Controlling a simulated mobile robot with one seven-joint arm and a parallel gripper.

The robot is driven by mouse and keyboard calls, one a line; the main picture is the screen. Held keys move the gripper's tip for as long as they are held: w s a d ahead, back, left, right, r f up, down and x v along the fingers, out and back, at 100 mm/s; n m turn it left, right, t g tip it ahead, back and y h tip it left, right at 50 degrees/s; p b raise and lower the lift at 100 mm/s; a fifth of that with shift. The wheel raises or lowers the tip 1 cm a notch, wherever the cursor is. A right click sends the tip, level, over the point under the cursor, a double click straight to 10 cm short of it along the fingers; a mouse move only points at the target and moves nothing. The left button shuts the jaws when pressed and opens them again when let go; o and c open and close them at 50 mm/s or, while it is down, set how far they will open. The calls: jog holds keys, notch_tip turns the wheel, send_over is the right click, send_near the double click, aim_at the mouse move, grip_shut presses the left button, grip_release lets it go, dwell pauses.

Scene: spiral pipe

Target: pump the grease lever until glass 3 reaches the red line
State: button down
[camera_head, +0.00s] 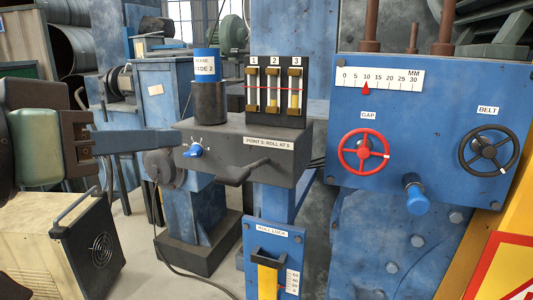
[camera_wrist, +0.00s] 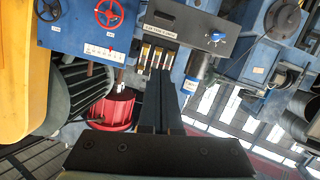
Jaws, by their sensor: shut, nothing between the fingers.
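The grease unit is a dark grey box (camera_head: 225,140) with a label about point 3. Its dark lever (camera_head: 238,172) sticks out low on the front. Three glasses stand on top behind a red line; glass 3 (camera_head: 295,100) holds yellow grease, its top close to or slightly below the line. Glass 2 (camera_head: 272,103) shows a lower yellow level. A blue selector knob (camera_head: 192,150) is on the box front. My gripper (camera_head: 178,140) is shut and empty, its fingertips left of the knob in the picture. The wrist view shows the glasses (camera_wrist: 158,58) beyond the fingers (camera_wrist: 170,85); I cannot make out the lever there.
A grease can (camera_head: 208,85) stands on the box's left end. To the right, a blue panel carries a red handwheel (camera_head: 364,152), a black handwheel (camera_head: 488,151) and a blue knob (camera_head: 416,198). A roll lock plate (camera_head: 273,238) is below the box. A cable lies on the floor.

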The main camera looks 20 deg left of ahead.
jog(key=shift+w, duration=0.15)
jog(key=p, duration=0.5)
send_over(246, 169)
jog(key=s+a, duration=0.3)
jog(key=s, duration=0.1)
notch_tip(246, 169, down, 2)
jog(key=shift+d+f+p, duration=0.25)
jog(key=shift+f, duration=0.85)
jog(key=shift+d+f+p, duration=0.2)
jog(key=shift+f, duration=0.9)
